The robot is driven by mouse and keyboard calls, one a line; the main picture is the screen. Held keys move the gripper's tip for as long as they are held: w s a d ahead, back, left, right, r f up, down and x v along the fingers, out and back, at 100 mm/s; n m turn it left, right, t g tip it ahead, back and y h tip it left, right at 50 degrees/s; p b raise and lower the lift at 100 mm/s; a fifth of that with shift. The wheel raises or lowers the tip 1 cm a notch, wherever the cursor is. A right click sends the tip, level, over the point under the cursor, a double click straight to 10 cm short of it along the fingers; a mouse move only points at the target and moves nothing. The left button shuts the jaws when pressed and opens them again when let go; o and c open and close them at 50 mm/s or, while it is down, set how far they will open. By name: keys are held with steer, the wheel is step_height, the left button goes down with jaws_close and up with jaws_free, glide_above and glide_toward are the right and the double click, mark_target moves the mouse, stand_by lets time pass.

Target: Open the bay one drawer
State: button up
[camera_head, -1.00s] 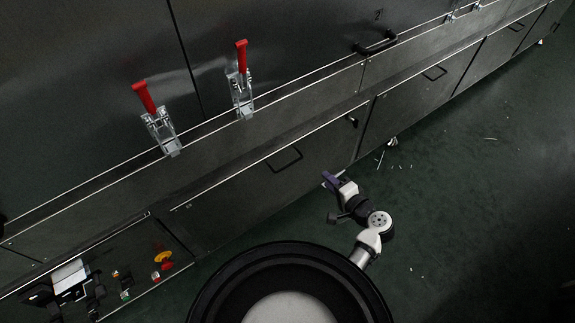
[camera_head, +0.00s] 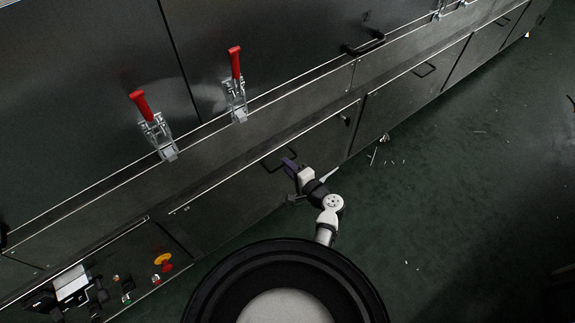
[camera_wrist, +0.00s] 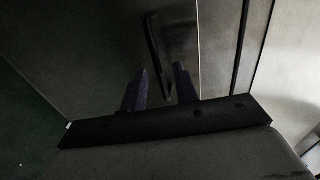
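A dark drawer front (camera_head: 235,198) lies low in the dryer's side, with a black bar handle (camera_head: 270,166) near its top edge. I cannot read which bay it belongs to. My gripper (camera_head: 287,163) is right at this handle in the head view and partly covers its right end. In the wrist view the two purple fingers of my gripper (camera_wrist: 160,82) stand apart, and the black handle (camera_wrist: 156,50) runs from between their tips up to the left. The fingers are not closed on it. The drawer front looks flush with its neighbours.
Two red-handled toggle clamps (camera_head: 141,103) (camera_head: 235,62) sit above the drawer. Another black handle (camera_head: 364,45) is on the upper panel. A control panel with a yellow and red button (camera_head: 163,262) is at lower left. Green floor (camera_head: 430,190) with small debris is open at right.

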steer(key=shift+w+a+f, duration=0.15)
steer(key=shift+w+a, duration=0.2)
steer(key=shift+w, duration=0.1)
jaws_close()
